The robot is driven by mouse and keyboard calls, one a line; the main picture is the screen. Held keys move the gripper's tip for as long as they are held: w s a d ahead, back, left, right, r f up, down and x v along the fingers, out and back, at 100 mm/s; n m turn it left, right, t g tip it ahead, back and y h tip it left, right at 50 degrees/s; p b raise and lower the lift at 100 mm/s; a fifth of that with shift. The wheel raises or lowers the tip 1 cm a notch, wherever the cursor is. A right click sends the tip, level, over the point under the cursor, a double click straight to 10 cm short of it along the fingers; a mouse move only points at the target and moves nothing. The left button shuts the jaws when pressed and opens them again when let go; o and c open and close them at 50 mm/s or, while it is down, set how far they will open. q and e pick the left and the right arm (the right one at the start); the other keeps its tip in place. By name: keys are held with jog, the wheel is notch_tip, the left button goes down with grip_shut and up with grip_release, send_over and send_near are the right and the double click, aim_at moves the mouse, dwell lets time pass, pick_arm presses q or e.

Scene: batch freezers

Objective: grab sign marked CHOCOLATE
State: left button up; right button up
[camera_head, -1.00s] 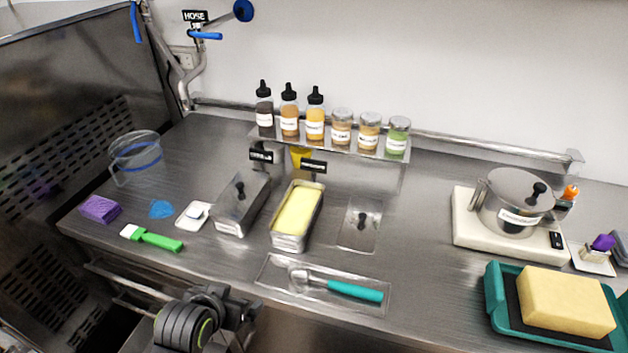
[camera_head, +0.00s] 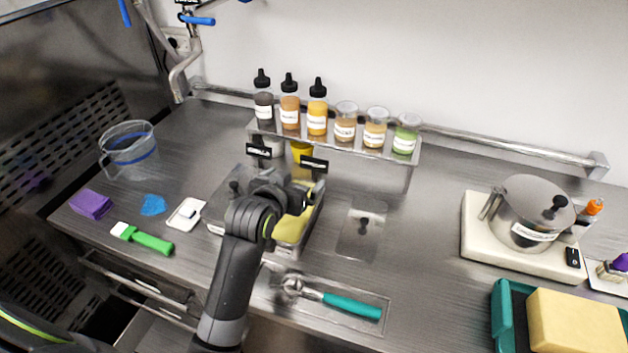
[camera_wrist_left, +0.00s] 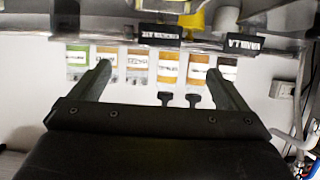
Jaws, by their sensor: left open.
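Two small black signs hang below the front of the bottle shelf: a left one (camera_head: 258,151) and a right one (camera_head: 314,163). Their lettering is too small to read in the head view. In the left wrist view the picture is upside down; the sign on its right (camera_wrist_left: 246,41) seems to read VANILLA. The longer sign on its left (camera_wrist_left: 159,38), the right one in the head view, has blurred text. My left gripper (camera_head: 296,190) is above the metal tubs, just below and in front of the signs. Its fingers (camera_wrist_left: 158,70) are apart and empty. My right gripper is out of view.
The shelf (camera_head: 380,153) above the signs holds several bottles and jars. Under my gripper are a lidded tub (camera_head: 224,198) and a tub of yellow ice cream (camera_head: 291,228). A scoop (camera_head: 350,306) lies in front. A scale (camera_head: 482,235) with a pot stands right.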

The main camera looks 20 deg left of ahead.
pick_arm(q)
jog(key=p, duration=0.1)
send_near(314, 161)
jog(key=x, duration=0.3)
jog(key=shift+p+x, duration=0.4)
jog(key=shift+x, duration=0.35)
jog(key=p+x, duration=0.1)
jog(key=x, duration=0.2)
jog(key=shift+r, duration=0.1)
jog(key=shift+w+f, duration=0.35)
jog(key=shift+w, duration=0.2)
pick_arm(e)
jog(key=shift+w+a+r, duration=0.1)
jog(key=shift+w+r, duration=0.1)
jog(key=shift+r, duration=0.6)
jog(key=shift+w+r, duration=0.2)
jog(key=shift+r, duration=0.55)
pick_arm(q)
jog(key=shift+c, duration=0.5)
jog(key=c, duration=1.3)
